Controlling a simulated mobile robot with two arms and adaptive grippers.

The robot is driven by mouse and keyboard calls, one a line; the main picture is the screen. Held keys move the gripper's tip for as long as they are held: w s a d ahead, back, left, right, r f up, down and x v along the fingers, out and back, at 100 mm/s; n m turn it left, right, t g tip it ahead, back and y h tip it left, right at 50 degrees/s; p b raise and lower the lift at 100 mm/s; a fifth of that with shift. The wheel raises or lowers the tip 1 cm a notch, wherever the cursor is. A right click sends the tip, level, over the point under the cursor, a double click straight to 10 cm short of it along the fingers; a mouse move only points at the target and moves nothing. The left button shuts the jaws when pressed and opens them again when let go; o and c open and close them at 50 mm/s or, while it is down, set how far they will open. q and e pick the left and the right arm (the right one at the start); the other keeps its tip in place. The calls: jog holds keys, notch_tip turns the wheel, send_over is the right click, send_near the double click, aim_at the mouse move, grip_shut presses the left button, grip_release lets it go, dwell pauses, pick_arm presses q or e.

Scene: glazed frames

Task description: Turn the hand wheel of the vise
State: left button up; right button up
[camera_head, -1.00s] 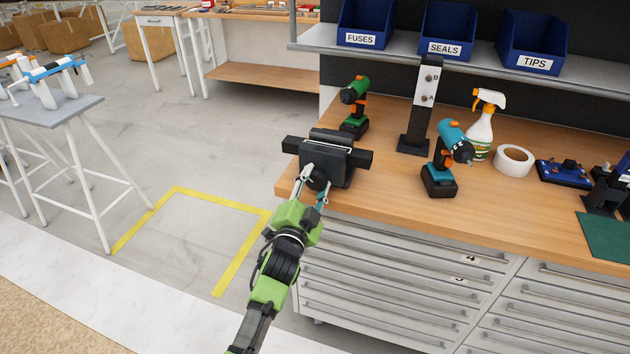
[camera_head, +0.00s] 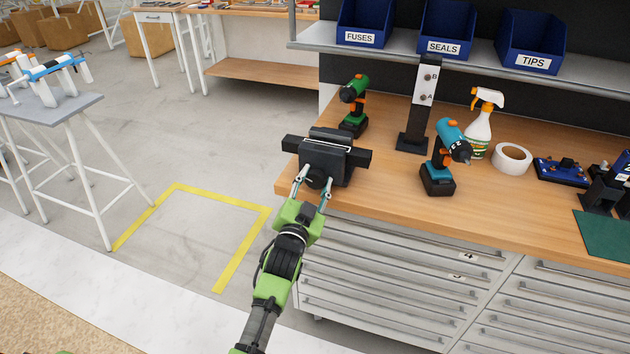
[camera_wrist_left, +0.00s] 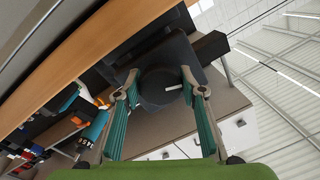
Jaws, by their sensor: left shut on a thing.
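The dark vise (camera_head: 330,155) stands at the left front corner of the wooden workbench (camera_head: 385,195). Its round black hand wheel (camera_head: 317,181) faces the front and is partly covered by my fingers. In the left wrist view the wheel (camera_wrist_left: 158,96) shows a pale mark on its face. My left gripper (camera_head: 315,183) reaches up from below and is shut on the wheel, with one finger on each side of it. The left wrist view also shows the left gripper (camera_wrist_left: 160,86) and its two fingers gripping the wheel's rim. My right gripper is not in view.
A green drill (camera_head: 354,105) stands behind the vise. A black stand (camera_head: 412,142) with a plate marked A and B and a teal drill (camera_head: 440,160) are to its right. Drawers (camera_head: 390,270) lie below the benchtop.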

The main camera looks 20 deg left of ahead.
pick_arm(q)
jog(key=shift+w+a+r, duration=0.1)
jog(key=shift+r, duration=0.3)
jog(key=o, duration=1.1)
jog(key=shift+w+f, duration=0.1)
jog(key=shift+f, duration=0.25)
jog(key=s, duration=1.2)
jog(key=shift+d+f, duration=0.25)
jog(key=shift+d, duration=0.05)
